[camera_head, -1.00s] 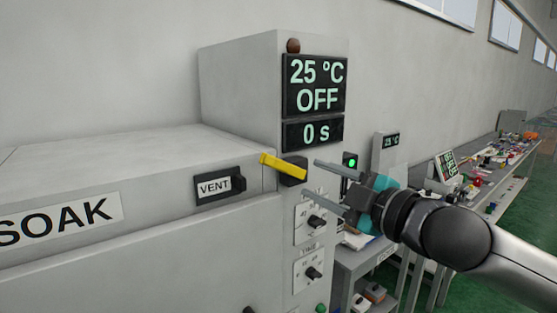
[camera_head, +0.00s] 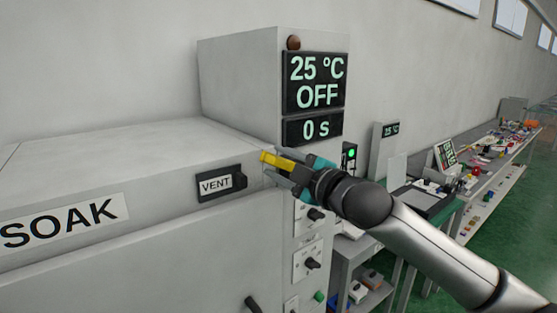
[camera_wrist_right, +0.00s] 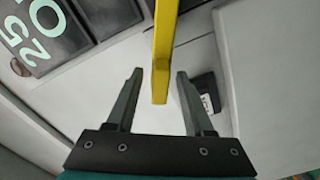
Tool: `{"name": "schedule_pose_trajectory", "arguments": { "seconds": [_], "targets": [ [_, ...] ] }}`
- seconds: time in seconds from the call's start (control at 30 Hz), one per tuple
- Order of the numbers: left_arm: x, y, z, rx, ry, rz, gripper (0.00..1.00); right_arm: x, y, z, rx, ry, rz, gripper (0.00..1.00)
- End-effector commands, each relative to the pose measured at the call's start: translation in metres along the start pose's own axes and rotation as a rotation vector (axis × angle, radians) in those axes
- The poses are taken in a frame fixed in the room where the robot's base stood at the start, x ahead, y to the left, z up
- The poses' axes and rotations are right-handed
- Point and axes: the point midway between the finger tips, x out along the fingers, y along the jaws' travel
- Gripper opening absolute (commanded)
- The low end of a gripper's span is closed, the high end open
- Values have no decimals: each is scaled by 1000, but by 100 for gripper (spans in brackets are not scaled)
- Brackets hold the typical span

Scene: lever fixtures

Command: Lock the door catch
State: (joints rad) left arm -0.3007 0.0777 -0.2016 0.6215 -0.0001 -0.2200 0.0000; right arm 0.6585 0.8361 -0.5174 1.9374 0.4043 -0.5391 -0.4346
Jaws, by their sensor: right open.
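The door catch is a yellow lever (camera_head: 275,160) at the upper right corner of the grey oven door, by the control column. It points left and slightly up in the head view. My right gripper (camera_head: 272,165) is at the lever, with one finger above it and one below. In the right wrist view the yellow lever (camera_wrist_right: 164,45) runs down between the two open fingers of the gripper (camera_wrist_right: 159,74). Gaps show on both sides, and I see no finger pressing on it. The lever's black pivot block is mostly hidden behind the gripper in the head view. My left gripper is out of view.
A black VENT slider (camera_head: 221,184) sits left of the lever on the oven front (camera_head: 150,240). Dials (camera_head: 312,262) are below my right gripper, and a display (camera_head: 316,84) reading 25 °C OFF is above. A cluttered bench (camera_head: 497,160) stands at the right.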

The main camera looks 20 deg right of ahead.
Motion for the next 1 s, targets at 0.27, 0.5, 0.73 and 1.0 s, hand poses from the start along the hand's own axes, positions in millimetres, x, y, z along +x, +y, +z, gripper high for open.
{"name": "schedule_pose_trajectory", "arguments": {
  "seconds": [0.27,0.5,0.73,1.0],
  "targets": [
    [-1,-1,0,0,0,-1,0,4,0,0,-1,1,0,52],
    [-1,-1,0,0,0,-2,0,4,0,0,0,1,0,36],
    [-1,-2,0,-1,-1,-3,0,4,0,0,0,1,0,10],
    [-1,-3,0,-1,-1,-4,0,4,0,0,0,0,0,0]
  ]
}}
